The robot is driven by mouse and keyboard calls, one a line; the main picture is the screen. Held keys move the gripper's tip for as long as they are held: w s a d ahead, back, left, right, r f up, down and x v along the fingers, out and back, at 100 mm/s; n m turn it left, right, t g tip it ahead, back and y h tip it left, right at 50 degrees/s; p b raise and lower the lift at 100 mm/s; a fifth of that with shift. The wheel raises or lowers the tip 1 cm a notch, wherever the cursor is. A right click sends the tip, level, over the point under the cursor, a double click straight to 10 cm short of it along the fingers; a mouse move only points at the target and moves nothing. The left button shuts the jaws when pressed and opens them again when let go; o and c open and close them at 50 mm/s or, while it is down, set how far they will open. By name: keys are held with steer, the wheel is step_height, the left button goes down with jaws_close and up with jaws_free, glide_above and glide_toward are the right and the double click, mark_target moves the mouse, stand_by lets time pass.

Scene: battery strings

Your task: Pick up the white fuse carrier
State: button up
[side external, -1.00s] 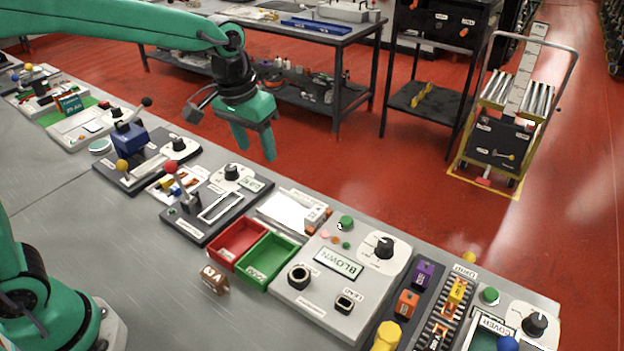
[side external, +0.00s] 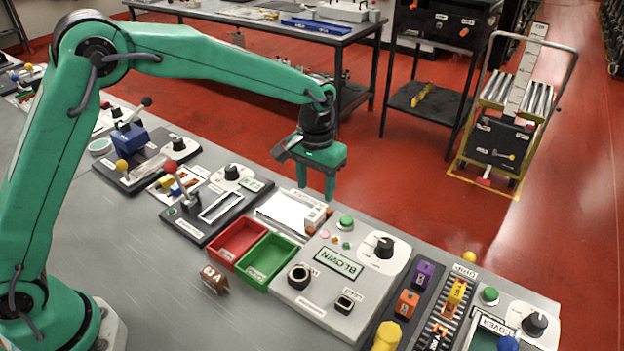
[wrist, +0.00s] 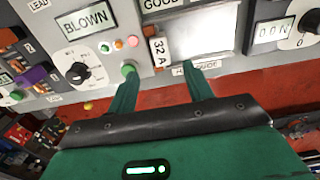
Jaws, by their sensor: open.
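The white fuse carrier, a small pale block with orange ends, sits at the right end of the bright white panel in the side external view (side external: 317,214). In the wrist view it shows its "32 A" label (wrist: 158,49), just beyond and between the fingertips. My gripper (side external: 316,190) hangs above the bench's far edge, pointing down, near the carrier. In the wrist view my gripper (wrist: 163,72) is open with nothing between its fingers. I cannot tell the exact height gap to the carrier.
The bright panel (side external: 278,212) lies left of the carrier. A grey tester with a "BLOWN" display (side external: 338,263) and green button (side external: 346,222) stands close right. Red (side external: 229,250) and green (side external: 259,270) bins are nearer. A brown "63 A" block (side external: 214,279) lies on the bench.

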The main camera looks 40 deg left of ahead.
mark_target(315, 213)
steer(key=shift+f, duration=1.3)
steer(key=shift+a+f, duration=0.1)
steer(key=shift+f, duration=2.5)
jaws_close()
steer(key=shift+r, duration=0.1)
